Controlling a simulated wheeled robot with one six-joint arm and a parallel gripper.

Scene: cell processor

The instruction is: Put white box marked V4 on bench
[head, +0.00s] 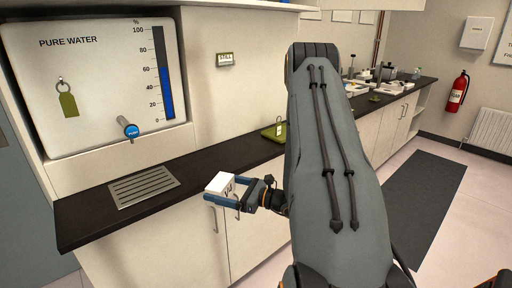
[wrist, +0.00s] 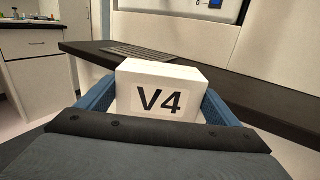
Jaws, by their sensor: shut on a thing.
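The white box marked V4 (head: 220,183) is between the blue fingers of my gripper (head: 222,198). My gripper is shut on it, in front of the bench's front edge. In the wrist view the box (wrist: 160,92) shows its V4 label upright and facing the camera, with a blue finger (wrist: 212,110) on each side. The bench (head: 200,160) has a dark top that runs along the wall above white cupboards. In the wrist view the dark bench top (wrist: 235,90) lies behind the box.
A metal drain grille (head: 143,187) is set in the bench top at left, below the pure water panel (head: 95,85) with its blue tap (head: 128,128). A green object (head: 273,132) lies farther along the bench. Bare bench top lies between the grille and the green object.

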